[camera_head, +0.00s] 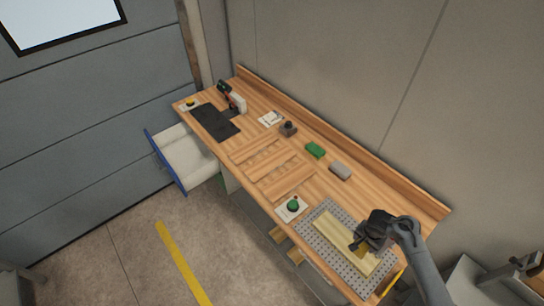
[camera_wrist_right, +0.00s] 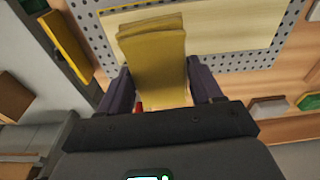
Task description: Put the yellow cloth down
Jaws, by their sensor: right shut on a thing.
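The yellow cloth (camera_wrist_right: 158,62) is a folded, dull yellow pad between the two fingers of my right gripper (camera_wrist_right: 160,84). In the head view the right gripper (camera_head: 364,246) is over the right end of the bench, and a small part of the cloth (camera_head: 361,250) shows below it. The gripper is shut on the cloth. The cloth overlaps a pale wooden board (camera_head: 335,238) in both views; I cannot tell whether it touches the board. My left gripper is in neither view.
The board lies on a grey perforated plate (camera_head: 312,221). Green (camera_head: 315,150) and grey (camera_head: 340,170) blocks lie behind, along the wall. Slotted wood (camera_head: 272,169) and a black mat (camera_head: 214,122) lie farther left. An open drawer (camera_head: 187,158) juts out.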

